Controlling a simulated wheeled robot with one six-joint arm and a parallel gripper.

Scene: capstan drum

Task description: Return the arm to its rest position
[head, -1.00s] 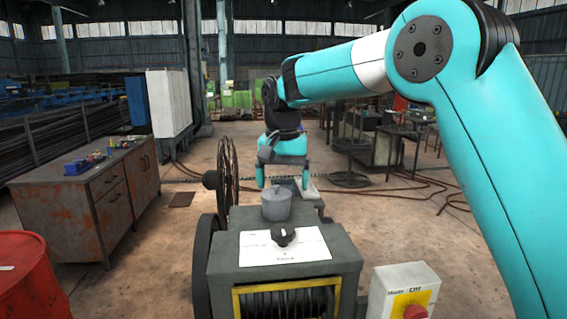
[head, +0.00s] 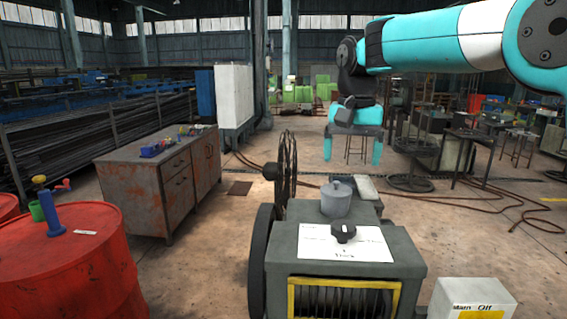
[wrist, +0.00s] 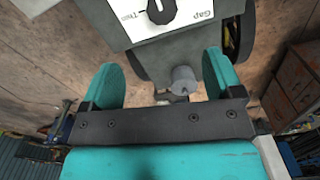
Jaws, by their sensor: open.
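My gripper (head: 352,152) is at the end of my teal arm, its two teal fingers apart with nothing between them. It hangs in the air above and behind the grey machine (head: 400,262) in the head view. In the wrist view the open fingers (wrist: 162,75) frame the machine, with its white label panel (head: 322,243) and black knob (head: 343,232). A grey lidded pot (head: 338,200) stands on the machine; it also shows between the fingers in the wrist view (wrist: 184,80), apart from them.
A spoked wheel (head: 286,165) stands at the machine's left side. A rusty cabinet (head: 150,205) and red drums (head: 75,265) are on the left. A switch box (head: 470,295) is at front right. Tables (head: 470,145) and cables lie right. Open floor separates the cabinet and machine.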

